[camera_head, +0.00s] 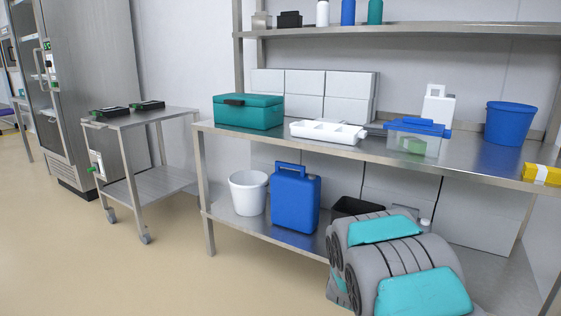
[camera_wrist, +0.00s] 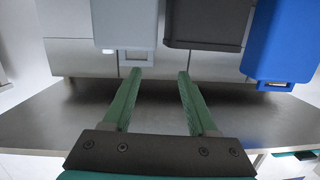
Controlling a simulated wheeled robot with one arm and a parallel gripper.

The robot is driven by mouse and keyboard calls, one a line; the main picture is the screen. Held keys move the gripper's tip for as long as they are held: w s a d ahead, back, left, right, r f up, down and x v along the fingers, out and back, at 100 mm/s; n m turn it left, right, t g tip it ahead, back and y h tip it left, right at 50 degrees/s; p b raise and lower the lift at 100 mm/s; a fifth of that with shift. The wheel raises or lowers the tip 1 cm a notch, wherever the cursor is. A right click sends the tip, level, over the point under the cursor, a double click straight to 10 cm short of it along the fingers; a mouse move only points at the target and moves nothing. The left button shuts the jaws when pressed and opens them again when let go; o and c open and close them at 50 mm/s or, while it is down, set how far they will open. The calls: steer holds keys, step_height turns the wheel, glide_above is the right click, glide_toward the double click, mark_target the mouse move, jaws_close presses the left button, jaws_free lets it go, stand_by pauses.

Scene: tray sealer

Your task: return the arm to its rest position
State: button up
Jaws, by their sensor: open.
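My gripper (camera_wrist: 160,73) shows in the wrist view with its two green fingers apart. Nothing is between the fingers. The fingers point over a grey metal surface (camera_wrist: 60,118). A pale grey object (camera_wrist: 124,22), a dark object (camera_wrist: 207,22) and a blue object (camera_wrist: 284,42) are beyond the fingertips; I cannot tell whether any is touched. In the head view, my grey and teal arm links fill the lower right, in front of the bench. My gripper is hidden in that view.
The steel bench (camera_head: 480,172) carries a teal box (camera_head: 250,116), a white tray (camera_head: 328,132), a blue-lidded container (camera_head: 416,140) and a blue bucket (camera_head: 509,124). Its lower shelf holds a white bucket (camera_head: 248,193), a blue canister (camera_head: 296,200) and a black bin (camera_head: 357,207). Floor (camera_head: 130,275) at left is clear.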

steer(key=s+a+r+n+g+y+p, duration=0.2)
steer(key=s+a+g+y+p, duration=0.15)
steer(key=s+a, duration=0.4)
steer(key=s+a+r+n+g+y+p, duration=0.15)
steer(key=s+a+g+y, duration=0.3)
steer(key=s, duration=0.65)
steer(key=s+r+n+g+p, duration=0.1)
steer(key=s+r+g, duration=0.3)
steer(key=s, duration=1.2)
steer(key=s+a+r+n+g+p, duration=0.1)
steer(key=s+r+g+p, duration=0.2)
steer(key=s, duration=1.4)
steer(key=shift+s+a+r+g, duration=0.2)
steer(key=shift+r+g, duration=0.25)
steer(key=shift+g, duration=0.15)
